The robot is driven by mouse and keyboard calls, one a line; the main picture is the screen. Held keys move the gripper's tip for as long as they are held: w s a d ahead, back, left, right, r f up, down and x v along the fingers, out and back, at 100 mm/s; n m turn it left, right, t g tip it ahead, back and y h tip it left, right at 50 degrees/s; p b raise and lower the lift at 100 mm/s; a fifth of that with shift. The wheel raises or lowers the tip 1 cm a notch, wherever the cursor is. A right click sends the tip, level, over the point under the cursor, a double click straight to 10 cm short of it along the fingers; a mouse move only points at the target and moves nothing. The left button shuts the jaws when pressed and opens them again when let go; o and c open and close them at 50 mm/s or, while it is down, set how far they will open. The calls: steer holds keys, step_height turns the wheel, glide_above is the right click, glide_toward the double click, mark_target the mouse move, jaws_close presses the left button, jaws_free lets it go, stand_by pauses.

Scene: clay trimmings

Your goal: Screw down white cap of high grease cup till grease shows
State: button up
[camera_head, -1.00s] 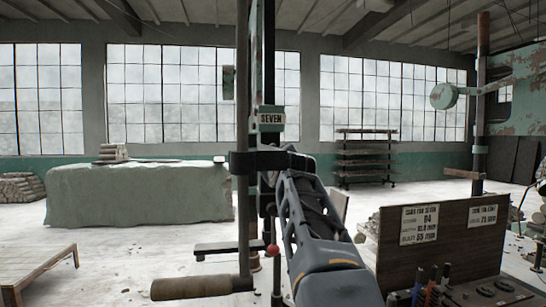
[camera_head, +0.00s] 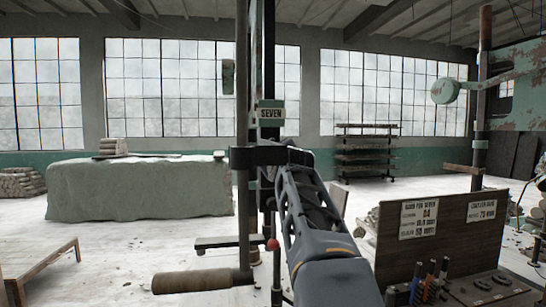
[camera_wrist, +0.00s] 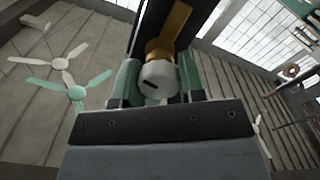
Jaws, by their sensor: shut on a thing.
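In the wrist view the white cap (camera_wrist: 157,82) is a pale round piece with a dark slot in its face. It sits between the two green fingers of my gripper (camera_wrist: 158,70), which is shut on it. A brass-coloured part (camera_wrist: 172,38), seemingly the grease cup, shows just beyond the cap against a dark upright. I cannot make out any grease. In the head view my arm reaches up to the machine with the "SEVEN" sign (camera_head: 270,113); the cap and my fingertips are not discernible there.
A board with cards (camera_head: 440,230) stands at the right above a panel of tools. A large covered block (camera_head: 140,192) is at the back left. Open floor lies between.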

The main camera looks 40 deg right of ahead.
steer(key=shift+m, duration=0.3)
steer(key=m, duration=0.4)
steer(key=shift+m, duration=0.3)
steer(key=m, duration=0.9)
steer(key=shift+r+m, duration=0.1)
steer(key=shift+m, duration=0.3)
steer(key=shift+m+p, duration=0.65)
steer(key=shift+m, duration=1.35)
steer(key=o, duration=0.9)
steer(key=shift+s, duration=0.15)
